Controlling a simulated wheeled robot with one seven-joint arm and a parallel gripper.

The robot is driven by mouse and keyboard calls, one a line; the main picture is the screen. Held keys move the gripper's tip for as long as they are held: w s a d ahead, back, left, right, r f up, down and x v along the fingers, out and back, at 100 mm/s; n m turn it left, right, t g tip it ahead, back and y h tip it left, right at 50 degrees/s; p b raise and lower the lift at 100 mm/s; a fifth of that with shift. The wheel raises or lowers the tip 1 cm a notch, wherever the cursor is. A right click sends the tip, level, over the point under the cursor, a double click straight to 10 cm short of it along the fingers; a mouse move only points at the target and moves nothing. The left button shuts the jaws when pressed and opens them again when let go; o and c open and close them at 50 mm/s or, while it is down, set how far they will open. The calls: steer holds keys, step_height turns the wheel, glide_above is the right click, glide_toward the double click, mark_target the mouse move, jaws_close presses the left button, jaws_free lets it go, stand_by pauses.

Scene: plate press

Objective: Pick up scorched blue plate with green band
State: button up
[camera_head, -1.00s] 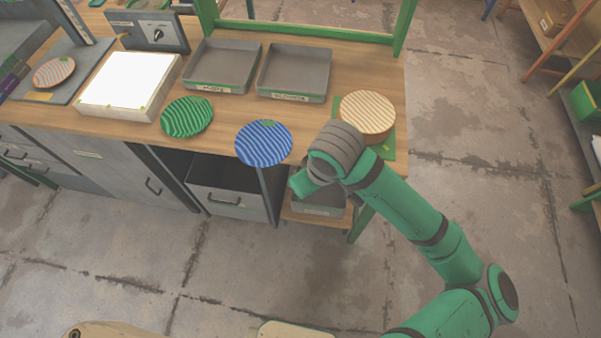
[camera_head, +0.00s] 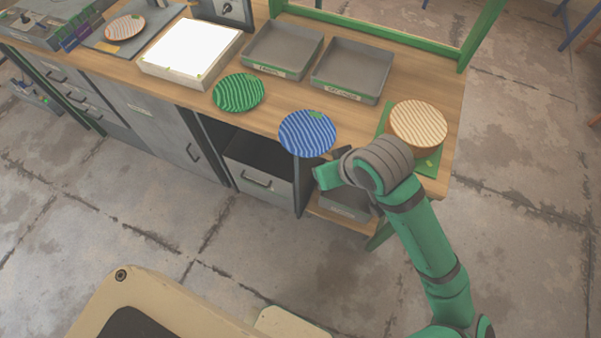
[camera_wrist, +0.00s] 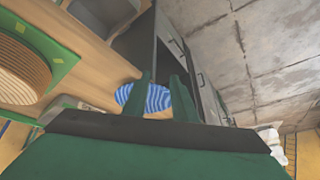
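The blue striped plate (camera_head: 307,135) sits at the front edge of the wooden table and appears to overhang it. A small green patch shows near its far rim; scorch marks are hard to make out. My gripper (camera_head: 330,176) is just in front of the table, to the lower right of this plate. In the wrist view my gripper (camera_wrist: 161,92) has its two dark green fingers apart, with a gap between them. The blue plate (camera_wrist: 156,98) shows beyond and between the fingers, partly hidden by them. No grip on it is visible.
A green striped plate (camera_head: 238,93) lies left of the blue one. Two grey trays (camera_head: 352,68) stand behind. A tan plate stack (camera_head: 418,122) sits on a green mat (camera_head: 429,161) at right. A white-topped box (camera_head: 187,54) stands left. The floor in front is clear.

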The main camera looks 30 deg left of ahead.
steer(key=w+a+r+m+t+y, duration=0.3)
steer(key=w+a+r+t+y, duration=0.15)
steer(key=a+r, duration=0.3)
steer(key=w+a+r+m+t+y, duration=0.35)
steer(key=a+r+t, duration=0.2)
steer(key=r, duration=0.25)
steer(key=s+d+f+m+t+h, duration=0.2)
steer(key=s+d+f+m+h, duration=0.3)
steer(key=f, duration=0.3)
steer(key=s+d+f+m+t+h, duration=0.2)
steer(key=s+d+f+m+h, duration=0.25)
steer(key=d+f, duration=0.35)
steer(key=s+d+f+n+g+h, duration=0.1)
steer(key=s+d+f+n, duration=0.2)
steer(key=s, duration=0.7)
steer(key=s+d+f+n+h, duration=0.2)
steer(key=s+d, duration=0.5)
steer(key=s, duration=0.4)
step_height(320, 180, down, 3)
steer(key=shift+s+r+n+g, duration=0.15)
steer(key=shift+n+g, duration=0.25)
steer(key=shift+n, duration=0.3)
